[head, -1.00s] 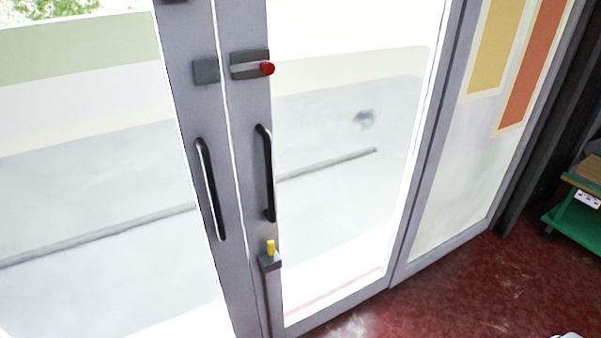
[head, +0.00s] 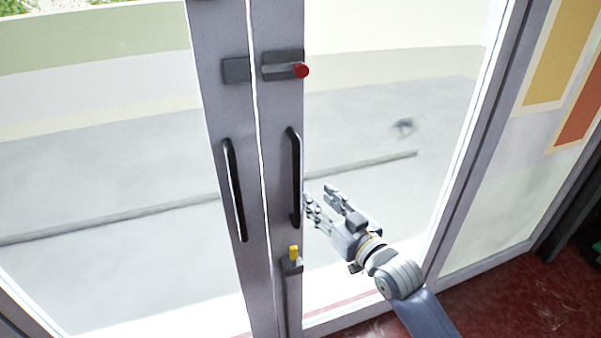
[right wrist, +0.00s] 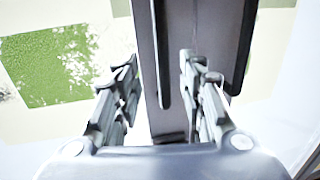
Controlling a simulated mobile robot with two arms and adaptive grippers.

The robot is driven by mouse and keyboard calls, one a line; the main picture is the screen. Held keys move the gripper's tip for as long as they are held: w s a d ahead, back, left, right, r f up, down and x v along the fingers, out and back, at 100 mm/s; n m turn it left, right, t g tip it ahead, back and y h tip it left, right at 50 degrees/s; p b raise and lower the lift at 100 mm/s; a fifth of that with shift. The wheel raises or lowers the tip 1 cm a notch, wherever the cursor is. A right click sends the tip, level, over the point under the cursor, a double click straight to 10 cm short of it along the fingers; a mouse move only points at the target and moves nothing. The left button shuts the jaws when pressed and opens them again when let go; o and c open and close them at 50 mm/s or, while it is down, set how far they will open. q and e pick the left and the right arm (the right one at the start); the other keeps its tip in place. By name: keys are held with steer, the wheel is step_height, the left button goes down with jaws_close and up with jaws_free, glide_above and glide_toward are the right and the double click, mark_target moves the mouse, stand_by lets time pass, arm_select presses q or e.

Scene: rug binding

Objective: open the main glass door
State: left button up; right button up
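The glass double door has grey frames meeting at a centre seam. Its right leaf (head: 280,130) bears a dark vertical handle (head: 294,178), and the left leaf has a similar handle (head: 234,190). A bolt with a red knob (head: 300,70) sits above the right handle, with a gap between it and the left leaf's plate (head: 236,70). A yellow-tipped latch (head: 294,253) sits below. My right gripper (head: 318,192) is open and empty, just right of the right handle. In the right wrist view, its spread fingers (right wrist: 160,85) frame a dark bar; contact cannot be told. My left gripper is out of view.
A fixed panel with yellow and orange rectangles (head: 560,65) stands right of the door. The red floor (head: 520,300) is clear in its visible part at lower right. A dark post (head: 575,205) stands at the right edge.

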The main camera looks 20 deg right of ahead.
mark_target(299, 178)
steer(key=p+x, duration=0.1)
steer(key=x, duration=0.6)
steer(key=r+p+x, duration=0.1)
steer(key=x, duration=0.2)
steer(key=shift+w+a+p, duration=0.25)
steer(key=shift+w+p, duration=0.1)
steer(key=shift+w, duration=0.05)
jaws_close()
